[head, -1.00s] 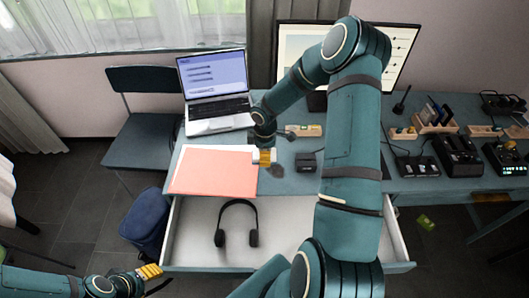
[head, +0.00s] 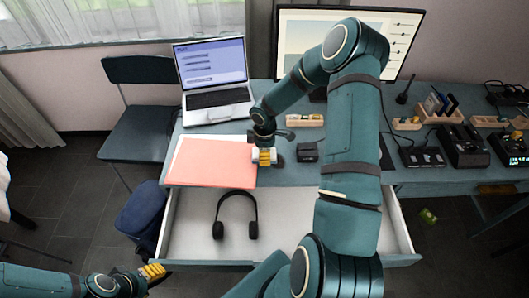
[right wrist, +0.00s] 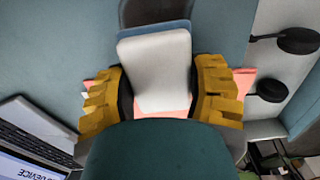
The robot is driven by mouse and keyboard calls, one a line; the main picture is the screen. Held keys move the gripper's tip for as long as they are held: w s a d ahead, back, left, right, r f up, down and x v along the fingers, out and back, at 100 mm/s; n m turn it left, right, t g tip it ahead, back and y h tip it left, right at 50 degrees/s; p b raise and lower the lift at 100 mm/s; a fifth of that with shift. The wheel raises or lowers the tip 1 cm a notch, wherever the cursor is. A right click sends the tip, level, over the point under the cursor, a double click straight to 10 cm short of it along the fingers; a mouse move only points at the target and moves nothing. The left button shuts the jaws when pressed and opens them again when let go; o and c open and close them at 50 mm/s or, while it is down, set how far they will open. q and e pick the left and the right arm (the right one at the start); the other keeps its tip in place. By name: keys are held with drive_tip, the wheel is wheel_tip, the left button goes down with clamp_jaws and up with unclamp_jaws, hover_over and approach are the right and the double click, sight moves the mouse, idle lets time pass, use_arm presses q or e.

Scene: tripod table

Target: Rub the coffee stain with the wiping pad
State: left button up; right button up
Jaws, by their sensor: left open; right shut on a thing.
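My right gripper (head: 264,157) is shut on the wiping pad, a pale block with a blue layer. The pad (right wrist: 155,70) shows between the yellow fingers in the right wrist view. It is at the right edge of the pink folder, over the table; I cannot tell whether it touches the surface. The coffee stain (head: 279,161) is a dark brown spot on the table, just right of the gripper in the head view. In the right wrist view a dark patch lies partly behind the pad at the top edge. My left gripper (head: 152,272) is open and empty, low at the left.
The pink folder (head: 212,163) lies left of the pad, with a laptop (head: 214,88) behind it. A black box (head: 307,152) stands right of the stain. The open drawer (head: 290,228) in front holds headphones (head: 236,214). Chargers and organisers crowd the table's right side.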

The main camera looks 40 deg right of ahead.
sight(275, 152)
drive_tip(key=shift+f+b, duration=0.6)
drive_tip(key=shift+f, duration=0.15)
idle(0.3)
drive_tip(key=shift+d, duration=0.1)
drive_tip(key=shift+s+d+r+p, duration=0.2)
drive_tip(key=shift+s+d+p, duration=0.35)
drive_tip(key=shift+s+d, duration=0.6)
drive_tip(key=shift+s+d+f+p, duration=0.1)
drive_tip(key=shift+s+d+p, duration=0.15)
drive_tip(key=shift+s+d, duration=0.45)
drive_tip(key=shift+s+d+f+p, duration=0.1)
drive_tip(key=shift+s+d+p, duration=0.15)
drive_tip(key=shift+s+d, duration=0.45)
drive_tip(key=shift+d+f, duration=0.1)
drive_tip(key=shift+d, duration=0.25)
drive_tip(key=shift+f, duration=0.1)
drive_tip(key=shift+w+a+b, duration=0.4)
drive_tip(key=shift+w+a, duration=0.15)
drive_tip(key=shift+w+a+b, duration=0.35)
drive_tip(key=shift+w+a, duration=0.4)
drive_tip(key=shift+a, duration=0.2)
drive_tip(key=shift+w, duration=0.1)
